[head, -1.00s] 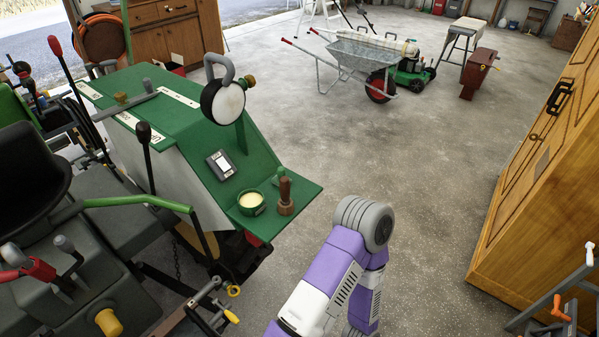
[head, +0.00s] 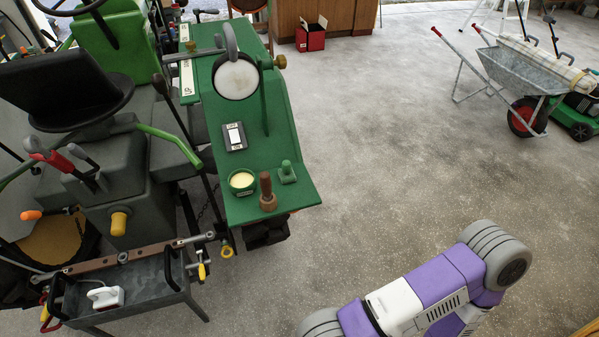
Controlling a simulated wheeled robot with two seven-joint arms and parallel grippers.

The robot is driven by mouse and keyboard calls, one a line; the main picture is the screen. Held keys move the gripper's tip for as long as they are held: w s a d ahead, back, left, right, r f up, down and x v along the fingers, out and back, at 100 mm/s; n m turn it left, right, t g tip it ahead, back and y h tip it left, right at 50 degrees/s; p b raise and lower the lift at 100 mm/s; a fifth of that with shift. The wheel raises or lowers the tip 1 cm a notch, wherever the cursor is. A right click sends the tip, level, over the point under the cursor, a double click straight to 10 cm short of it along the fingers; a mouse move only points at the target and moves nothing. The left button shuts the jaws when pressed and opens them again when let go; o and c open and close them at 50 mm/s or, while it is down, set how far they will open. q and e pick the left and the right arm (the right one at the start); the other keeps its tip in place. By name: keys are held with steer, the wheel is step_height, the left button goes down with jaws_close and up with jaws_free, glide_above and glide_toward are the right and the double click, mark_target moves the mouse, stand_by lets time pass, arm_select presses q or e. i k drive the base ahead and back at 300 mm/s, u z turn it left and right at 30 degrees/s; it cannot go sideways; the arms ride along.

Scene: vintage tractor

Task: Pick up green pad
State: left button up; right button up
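A small green pad with an upright knob (head: 287,173) sits near the front right edge of a sloping green panel (head: 262,208) on the tractor. A brown wooden-handled tool (head: 267,192) stands just left of it, apart from it. Left of that is a round green tin with cream-coloured contents (head: 242,181). A grey device with a white screen (head: 234,136) lies behind the tin. Neither of my grippers shows.
A round white gauge (head: 237,79) stands on the panel behind these things. A grey metal tray (head: 128,295) is at the lower left, by the tractor seat (head: 62,88). A wheelbarrow (head: 515,75) stands at the upper right. The concrete floor right of the panel is clear.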

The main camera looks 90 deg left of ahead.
mark_target(286, 175)
steer(key=u, duration=1.7)
